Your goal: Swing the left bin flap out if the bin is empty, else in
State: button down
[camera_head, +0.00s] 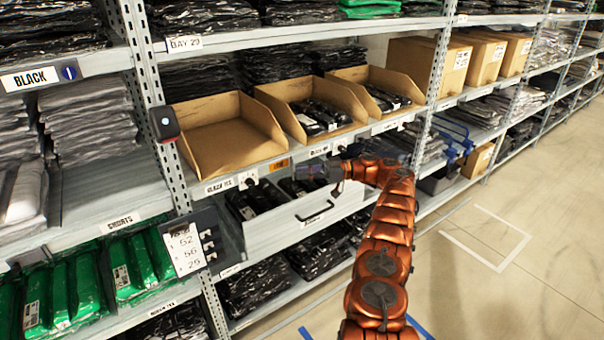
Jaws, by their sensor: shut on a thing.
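Three open cardboard bins stand side by side on the middle shelf. The left bin (220,145) is empty, with its bare bottom showing. The middle bin (276,100) and the right bin (407,80) hold black packaged items. Below the left bin, the shelf edge carries a white plate with a dark knob (250,181) and a small orange plate (279,165); I cannot tell which is the flap. My gripper (318,172) is in front of the shelf edge below the middle bin, right of the orange plate. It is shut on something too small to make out.
A pulled-out white drawer (300,222) with a dark handle and black packs inside juts out below my gripper. A white number board (185,248) hangs at left, and a dark device (164,123) sits on the upright. The aisle floor at right (530,285) is clear.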

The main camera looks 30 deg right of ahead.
jog(key=c, duration=1)
grip_release()
jog(key=shift+c, duration=0.2)
jog(key=shift+r, duration=0.1)
notch_tip(320, 180, up, 10)
